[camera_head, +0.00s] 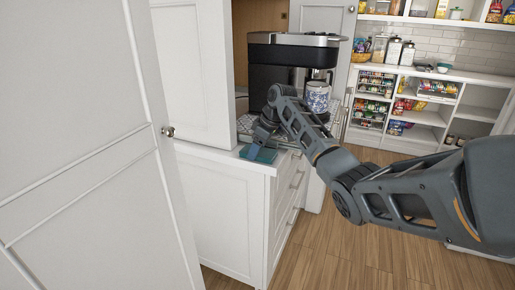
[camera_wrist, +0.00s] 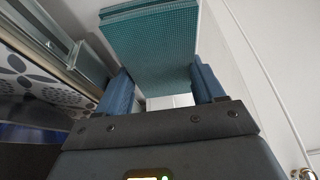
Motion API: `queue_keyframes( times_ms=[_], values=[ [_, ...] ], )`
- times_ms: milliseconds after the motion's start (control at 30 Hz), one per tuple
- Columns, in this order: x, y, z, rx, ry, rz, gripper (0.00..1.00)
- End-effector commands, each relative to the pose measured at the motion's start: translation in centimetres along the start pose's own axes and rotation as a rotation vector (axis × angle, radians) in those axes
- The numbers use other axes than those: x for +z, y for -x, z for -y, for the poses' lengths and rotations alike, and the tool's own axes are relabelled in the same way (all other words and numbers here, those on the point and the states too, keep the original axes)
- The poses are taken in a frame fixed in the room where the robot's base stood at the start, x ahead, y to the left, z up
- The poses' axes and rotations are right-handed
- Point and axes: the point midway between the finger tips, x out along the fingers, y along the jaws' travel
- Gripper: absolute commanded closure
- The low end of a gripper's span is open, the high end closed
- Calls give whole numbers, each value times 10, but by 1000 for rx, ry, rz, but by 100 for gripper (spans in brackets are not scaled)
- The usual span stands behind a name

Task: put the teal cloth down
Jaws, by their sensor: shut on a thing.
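The teal cloth (camera_head: 258,153) shows at the front edge of the white counter, just below my gripper (camera_head: 262,141). In the wrist view the folded teal cloth (camera_wrist: 152,45) lies between the two blue fingers of my gripper (camera_wrist: 160,88), which is shut on it. The cloth looks flat, with stacked layers along its upper left edge. Whether its underside touches the counter I cannot tell.
A black and silver coffee machine (camera_head: 290,62) stands behind my gripper, with a blue-patterned cup (camera_head: 317,96) at its front. A white door (camera_head: 85,150) with a knob is at the left. Pantry shelves (camera_head: 420,105) stand at the right. Wooden floor (camera_head: 335,235) is open in front.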

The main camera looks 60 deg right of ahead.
Motion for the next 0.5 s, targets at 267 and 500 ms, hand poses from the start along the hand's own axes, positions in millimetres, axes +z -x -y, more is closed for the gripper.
queue_keyframes(
  times_ms=[267,500],
  values=[
    [1,-2,0,-1,0,1,12],
    [1,-2,1,-2,0,1,6]
  ],
)
